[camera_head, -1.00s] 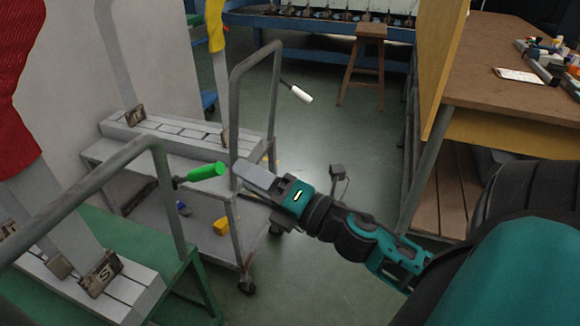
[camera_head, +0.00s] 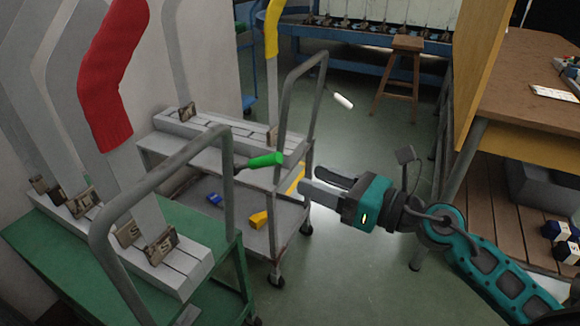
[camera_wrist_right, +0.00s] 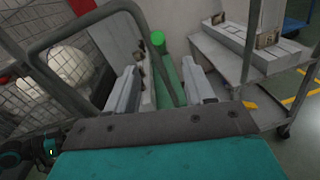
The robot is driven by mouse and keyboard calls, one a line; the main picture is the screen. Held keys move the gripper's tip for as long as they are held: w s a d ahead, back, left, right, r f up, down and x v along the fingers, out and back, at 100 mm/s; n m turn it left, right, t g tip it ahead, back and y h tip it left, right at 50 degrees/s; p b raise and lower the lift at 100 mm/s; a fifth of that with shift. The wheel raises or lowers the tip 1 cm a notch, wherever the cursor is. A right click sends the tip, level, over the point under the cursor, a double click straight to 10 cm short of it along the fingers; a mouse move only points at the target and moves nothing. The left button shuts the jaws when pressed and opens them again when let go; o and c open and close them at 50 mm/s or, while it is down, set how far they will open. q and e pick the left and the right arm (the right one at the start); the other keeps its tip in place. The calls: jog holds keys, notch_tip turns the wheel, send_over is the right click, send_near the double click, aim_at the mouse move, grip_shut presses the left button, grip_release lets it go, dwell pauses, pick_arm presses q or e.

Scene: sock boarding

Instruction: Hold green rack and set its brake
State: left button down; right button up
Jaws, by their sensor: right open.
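The green rack (camera_head: 185,228) stands at the lower left in the head view, with a grey tubular handrail (camera_head: 150,170). A green brake handle (camera_head: 262,161) sticks out to the right past the handrail; it also shows in the right wrist view (camera_wrist_right: 158,38). My right gripper (camera_head: 312,187) is open and empty, just right of and slightly below the green handle. In the right wrist view the handle is beyond and between the fingertips (camera_wrist_right: 162,80), apart from them. My left gripper's fingers are not in view; a teal part of mine shows at that view's lower left.
A grey rack (camera_head: 225,165) with a white handle (camera_head: 344,101) stands just behind the green one. Grey boards, one with a red sock (camera_head: 105,85), rise from the green rack. A wooden stool (camera_head: 398,75) and a workbench (camera_head: 530,75) stand right. The floor between is clear.

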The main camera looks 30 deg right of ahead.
aim_at(267, 160)
jog(key=p+x, duration=0.1)
jog(key=x, duration=1)
jog(key=shift+w+a+p, duration=0.1)
jog(key=shift+w+p, duration=0.05)
jog(key=shift+p, duration=0.2)
jog(key=shift+c, duration=0.2)
grip_shut()
dwell(0.7)
